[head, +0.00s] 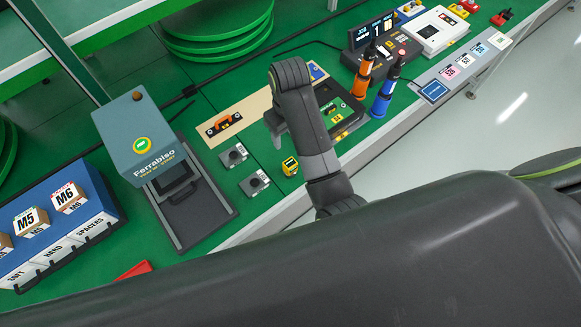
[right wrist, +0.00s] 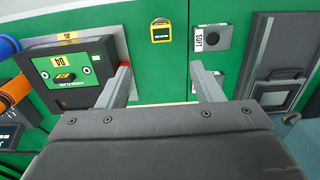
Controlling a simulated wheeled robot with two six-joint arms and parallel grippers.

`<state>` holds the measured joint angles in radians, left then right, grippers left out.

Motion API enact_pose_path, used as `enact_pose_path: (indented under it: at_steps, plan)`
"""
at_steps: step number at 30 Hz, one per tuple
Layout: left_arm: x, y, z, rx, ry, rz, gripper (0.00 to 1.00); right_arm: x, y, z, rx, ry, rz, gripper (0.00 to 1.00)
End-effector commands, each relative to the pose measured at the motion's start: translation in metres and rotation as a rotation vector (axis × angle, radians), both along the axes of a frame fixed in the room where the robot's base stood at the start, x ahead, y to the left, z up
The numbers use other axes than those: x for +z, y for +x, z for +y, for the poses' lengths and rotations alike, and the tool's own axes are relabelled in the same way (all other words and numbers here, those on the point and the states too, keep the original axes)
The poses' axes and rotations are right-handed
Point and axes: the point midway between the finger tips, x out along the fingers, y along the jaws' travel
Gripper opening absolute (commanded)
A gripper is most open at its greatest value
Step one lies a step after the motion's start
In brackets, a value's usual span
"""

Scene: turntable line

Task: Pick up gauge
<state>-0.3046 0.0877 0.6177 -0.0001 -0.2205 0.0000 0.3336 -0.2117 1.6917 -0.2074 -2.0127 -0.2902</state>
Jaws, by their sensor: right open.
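A small yellow block with a dark label, which looks like the gauge (head: 290,166), sits on the green bench near its front edge. In the right wrist view the gauge (right wrist: 161,30) lies ahead of the fingertips, roughly centred between them. My right gripper (head: 276,128) is over the bench, up and slightly left of the gauge in the head view. In the right wrist view the right gripper (right wrist: 161,72) is open, with nothing between its fingers. My left gripper is not in view.
A dark-framed green panel box (head: 339,108) is right of the gripper. Two small grey knob boxes (head: 234,155) stand left of the gauge. A grey Ferrabiso press (head: 140,140) is further left. Orange (head: 364,72) and blue (head: 386,92) handled tools stand at the right.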

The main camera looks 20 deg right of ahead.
Motion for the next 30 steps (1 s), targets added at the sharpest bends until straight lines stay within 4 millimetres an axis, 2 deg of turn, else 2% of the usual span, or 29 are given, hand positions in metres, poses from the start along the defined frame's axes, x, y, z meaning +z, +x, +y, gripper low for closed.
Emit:
enact_pose_path:
  at_steps: [1,4,6,12,15,23,30]
  plan:
    - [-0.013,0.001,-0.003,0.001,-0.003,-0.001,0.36,-0.014,0.000,0.000,0.000,0.000,0.001,0.60]
    - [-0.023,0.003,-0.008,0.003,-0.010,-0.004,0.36,-0.038,-0.001,0.000,-0.001,0.000,0.003,0.60]
    - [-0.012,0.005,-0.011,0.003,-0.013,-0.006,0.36,-0.046,-0.002,0.000,-0.001,-0.001,0.007,0.60]
    - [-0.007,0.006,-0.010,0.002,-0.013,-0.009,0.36,-0.083,-0.001,-0.001,-0.001,-0.001,0.004,0.60]
    - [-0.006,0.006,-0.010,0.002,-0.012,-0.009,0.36,-0.095,-0.001,-0.001,-0.001,-0.001,0.003,0.60]
    - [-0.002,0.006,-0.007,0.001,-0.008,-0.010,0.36,-0.109,-0.003,0.000,-0.001,-0.001,0.003,0.60]
    - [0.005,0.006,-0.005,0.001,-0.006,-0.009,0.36,-0.140,-0.007,0.000,-0.001,-0.001,0.002,0.60]
